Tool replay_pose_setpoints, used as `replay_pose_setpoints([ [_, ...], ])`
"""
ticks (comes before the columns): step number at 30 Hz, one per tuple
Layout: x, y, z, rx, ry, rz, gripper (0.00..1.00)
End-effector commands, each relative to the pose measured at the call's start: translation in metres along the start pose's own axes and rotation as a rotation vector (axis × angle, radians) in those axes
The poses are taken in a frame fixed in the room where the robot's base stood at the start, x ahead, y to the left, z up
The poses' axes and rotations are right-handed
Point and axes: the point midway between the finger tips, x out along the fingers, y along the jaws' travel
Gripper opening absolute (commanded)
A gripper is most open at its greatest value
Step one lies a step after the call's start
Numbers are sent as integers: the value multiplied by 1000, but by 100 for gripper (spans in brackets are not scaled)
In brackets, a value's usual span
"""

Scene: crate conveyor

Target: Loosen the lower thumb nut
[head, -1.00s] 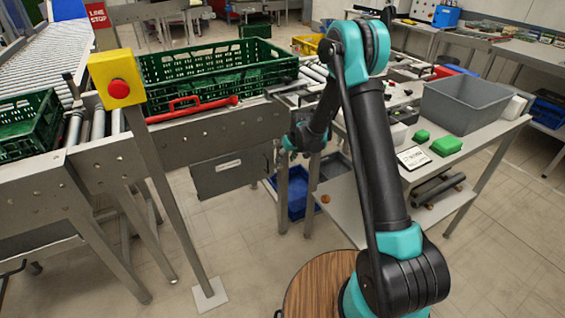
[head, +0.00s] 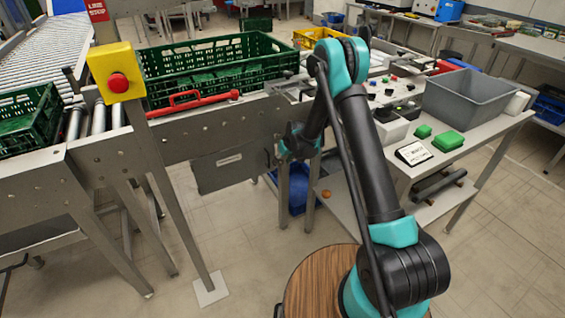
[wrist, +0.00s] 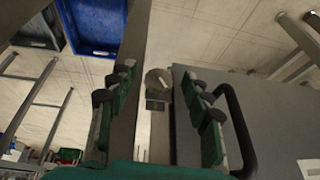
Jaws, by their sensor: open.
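A round grey thumb nut (wrist: 158,79) with a pale mark on its face sits on a narrow metal upright in the wrist view. Only one nut shows there, so I cannot tell from this view whether it is the lower one. My gripper (wrist: 160,75) is open, with one finger on each side of the nut and visible gaps to both. In the head view my gripper (head: 286,147) is beside the conveyor frame, at the right end of the hanging grey panel (head: 223,168). My wrist hides the nut there.
In the wrist view the grey panel (wrist: 258,120) with a black handle (wrist: 238,125) lies close to the right finger. A green crate (head: 215,72) and red bar (head: 195,102) are on the conveyor above. A side table (head: 480,135) stands right.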

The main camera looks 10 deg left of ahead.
Motion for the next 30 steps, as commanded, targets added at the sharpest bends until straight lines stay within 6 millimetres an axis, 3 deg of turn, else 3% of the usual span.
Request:
replay_pose_setpoints([
  [3,0,0,0,0,0,0,48],
  [15,0,0,0,0,0,0,0],
  [30,1,-6,0,-93,-1,219,0],
])
